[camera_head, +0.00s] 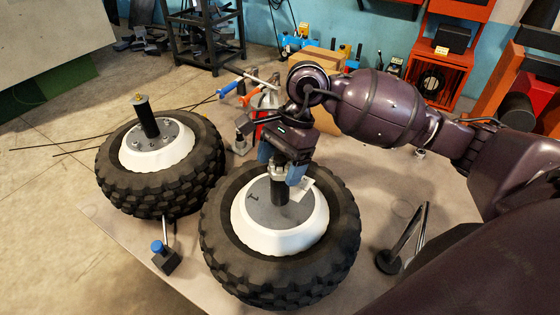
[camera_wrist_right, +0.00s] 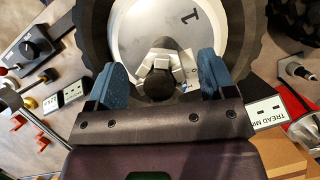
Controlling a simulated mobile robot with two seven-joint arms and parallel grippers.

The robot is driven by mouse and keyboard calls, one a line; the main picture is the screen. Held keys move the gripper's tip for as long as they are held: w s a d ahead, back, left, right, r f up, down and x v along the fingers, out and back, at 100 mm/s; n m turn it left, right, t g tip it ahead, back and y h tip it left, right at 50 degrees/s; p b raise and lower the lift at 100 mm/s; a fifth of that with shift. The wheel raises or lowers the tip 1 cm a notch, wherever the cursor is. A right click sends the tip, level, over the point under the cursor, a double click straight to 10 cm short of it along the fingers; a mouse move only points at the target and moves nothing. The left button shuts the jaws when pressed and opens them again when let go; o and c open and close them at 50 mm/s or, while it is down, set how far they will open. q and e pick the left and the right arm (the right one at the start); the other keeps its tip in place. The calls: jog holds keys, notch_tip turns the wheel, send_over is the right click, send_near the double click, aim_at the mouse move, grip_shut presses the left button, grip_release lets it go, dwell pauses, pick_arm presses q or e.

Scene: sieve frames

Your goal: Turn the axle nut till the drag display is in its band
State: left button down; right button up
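A wheel with a knobby black tyre (camera_head: 335,245) and a white hub marked 1 lies flat on the table. A dark axle post (camera_head: 280,190) stands up from its middle with a light metal axle nut (camera_head: 277,171) around its top. In the right wrist view the axle nut (camera_wrist_right: 161,68) shows between the blue fingers. My right gripper (camera_head: 282,168) is over the axle from above, its fingers open on either side of the nut with gaps visible. I cannot make out which item is the drag display or any reading. My left gripper is not in view.
A small block with a blue knob (camera_head: 157,247) stands in front, and a black stand (camera_head: 388,262) at the right. A white card reading TREAD (camera_wrist_right: 270,112) and a dark knobbed box (camera_wrist_right: 35,47) show in the wrist view.

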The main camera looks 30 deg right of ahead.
jog(key=c, duration=0.9)
jog(key=shift+f+m+t+b, duration=0.2)
jog(key=shift+m+t+b, duration=0.3)
jog(key=shift+m+b, duration=0.9)
jog(key=shift+r+m+t+b, duration=0.1)
jog(key=shift+m+t+b, duration=0.4)
jog(key=shift+m+b, duration=0.45)
jog(key=shift+m, duration=0.45)
jog(key=shift+r, duration=0.1)
jog(key=o, duration=0.9)
jog(key=shift+o, duration=0.2)
jog(key=v, duration=1)
jog(key=shift+s+r, duration=0.15)
jog(key=shift+r, duration=0.25)
